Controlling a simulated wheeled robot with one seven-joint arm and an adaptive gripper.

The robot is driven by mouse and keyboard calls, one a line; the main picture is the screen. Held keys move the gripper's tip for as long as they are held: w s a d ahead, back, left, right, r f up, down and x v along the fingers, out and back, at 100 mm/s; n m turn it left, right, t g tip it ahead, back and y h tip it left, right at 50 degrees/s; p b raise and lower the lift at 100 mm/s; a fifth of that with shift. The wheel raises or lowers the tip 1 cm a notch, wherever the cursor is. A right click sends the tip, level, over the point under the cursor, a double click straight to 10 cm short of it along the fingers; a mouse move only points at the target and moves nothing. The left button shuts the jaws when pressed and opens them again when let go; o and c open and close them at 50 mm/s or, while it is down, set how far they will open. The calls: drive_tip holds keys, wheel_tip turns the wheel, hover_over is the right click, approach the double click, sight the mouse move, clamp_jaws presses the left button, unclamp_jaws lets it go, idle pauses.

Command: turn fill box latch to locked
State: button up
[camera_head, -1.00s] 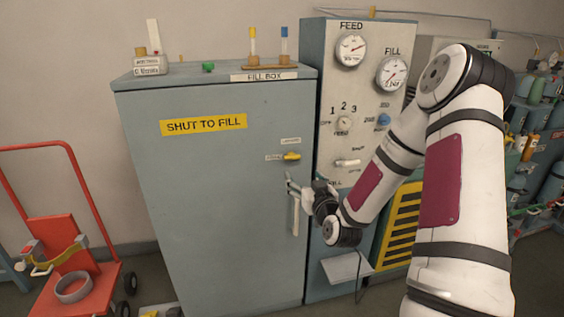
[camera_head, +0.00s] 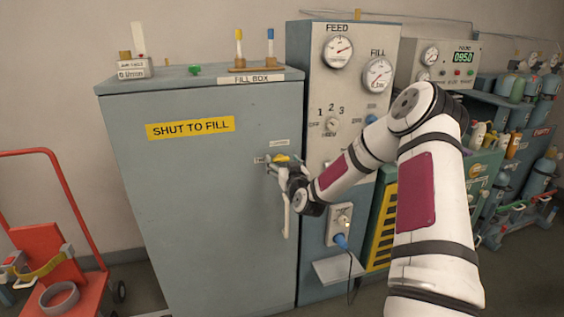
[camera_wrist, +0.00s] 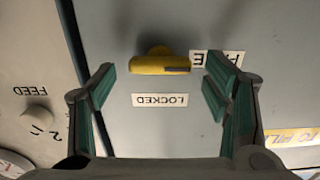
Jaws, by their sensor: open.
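The yellow fill box latch (camera_head: 282,158) is on the upper right of the grey fill box door (camera_head: 205,210). In the wrist view the latch (camera_wrist: 160,64) lies horizontal, with its bar beside the partly hidden FREE label (camera_wrist: 205,60). The LOCKED label (camera_wrist: 160,100) is upside down in that view. In the head view a small label (camera_head: 279,142) sits above the latch. My gripper (camera_head: 274,168) is at the latch, its fingers open. In the wrist view the gripper (camera_wrist: 160,82) has one finger on each side of the latch, with gaps and no visible contact.
A pale vertical door handle (camera_head: 286,218) hangs just below my gripper. The gauge panel (camera_head: 340,95) stands right of the door. A red cart (camera_head: 45,262) is at the left.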

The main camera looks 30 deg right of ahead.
drive_tip(key=shift+w+d, duration=0.15)
drive_tip(key=shift+w, duration=0.35)
drive_tip(key=c, duration=1.2)
drive_tip(key=shift+o, duration=0.2)
drive_tip(key=shift+m, duration=0.3)
drive_tip(key=m, duration=0.4)
drive_tip(key=shift+d, duration=0.1)
drive_tip(key=shift+s+d+m+p, duration=0.1)
drive_tip(key=shift+m+p, duration=0.45)
drive_tip(key=shift+m, duration=1.55)
